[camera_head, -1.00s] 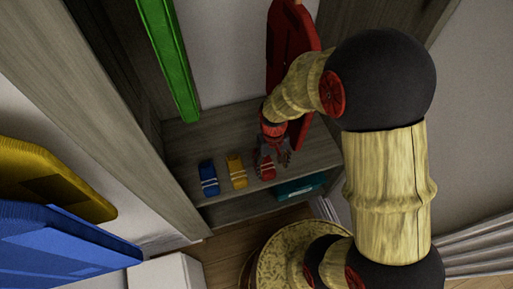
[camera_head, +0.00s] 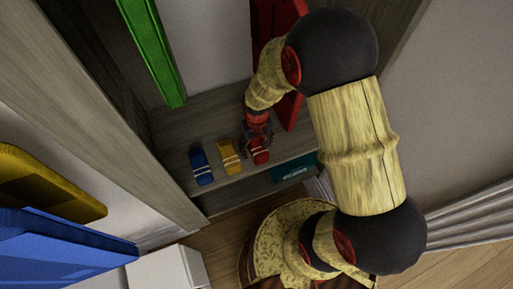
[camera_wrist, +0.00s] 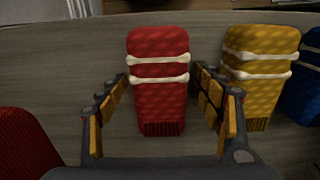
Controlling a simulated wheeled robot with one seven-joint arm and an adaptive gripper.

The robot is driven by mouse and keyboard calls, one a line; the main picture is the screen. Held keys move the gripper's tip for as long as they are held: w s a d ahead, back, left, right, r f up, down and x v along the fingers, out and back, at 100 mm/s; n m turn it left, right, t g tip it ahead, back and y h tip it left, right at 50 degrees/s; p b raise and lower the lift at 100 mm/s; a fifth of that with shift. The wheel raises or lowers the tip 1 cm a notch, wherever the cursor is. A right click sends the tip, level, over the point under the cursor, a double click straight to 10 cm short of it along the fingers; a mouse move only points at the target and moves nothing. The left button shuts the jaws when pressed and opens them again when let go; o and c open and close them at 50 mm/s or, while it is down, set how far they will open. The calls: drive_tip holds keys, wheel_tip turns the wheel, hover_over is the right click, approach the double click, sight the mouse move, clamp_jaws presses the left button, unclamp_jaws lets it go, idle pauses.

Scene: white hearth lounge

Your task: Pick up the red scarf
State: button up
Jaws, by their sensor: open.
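The red scarf (camera_wrist: 159,100) lies folded on the wooden shelf, with two pale bands across it and a fringe at its near end. In the head view the red scarf (camera_head: 259,154) is partly covered by my gripper (camera_head: 257,136). In the wrist view my gripper (camera_wrist: 162,110) is open, with one finger on each side of the scarf's fringed end. A small gap shows between the left finger and the scarf; I cannot tell whether the right finger touches it.
A yellow scarf (camera_wrist: 260,75) lies close to the right finger, and a blue scarf (camera_head: 201,167) beyond it. A red hanging item (camera_head: 291,106) is beside my arm. A green hanging item (camera_head: 152,50) is at upper left. A teal box (camera_head: 293,170) sits below the shelf (camera_head: 180,128).

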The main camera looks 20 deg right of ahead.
drive_tip(key=c, duration=0.3)
drive_tip(key=c, duration=1)
